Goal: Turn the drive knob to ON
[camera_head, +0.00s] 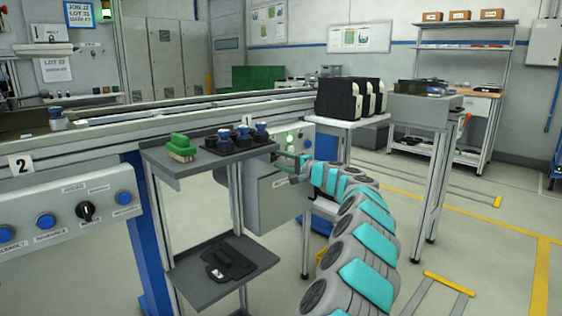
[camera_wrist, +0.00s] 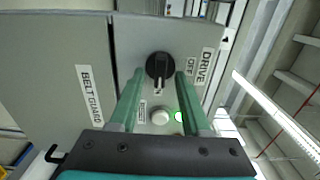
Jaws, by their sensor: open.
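The drive knob (camera_wrist: 159,65) is a round black knob with a raised grip bar, on a grey panel (camera_wrist: 85,40) in the wrist view. A DRIVE label (camera_wrist: 205,66) and an OFF label are to its right. Its bar runs roughly up and down in the picture, with a pale mark at the lower end. My gripper (camera_wrist: 160,75) is open, its two green fingers reaching to either side of the knob; I cannot tell whether they touch it. In the head view my gripper (camera_head: 281,157) is at the grey control box (camera_head: 283,198), and the knob is not discernible.
A white button (camera_wrist: 160,117) and a lit green lamp (camera_wrist: 179,117) are below the knob. A BELT GUARD label is on the left. A shelf stand (camera_head: 178,163) with a green brush (camera_head: 181,147) and a dark tray of blue-topped items stands close left of my gripper.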

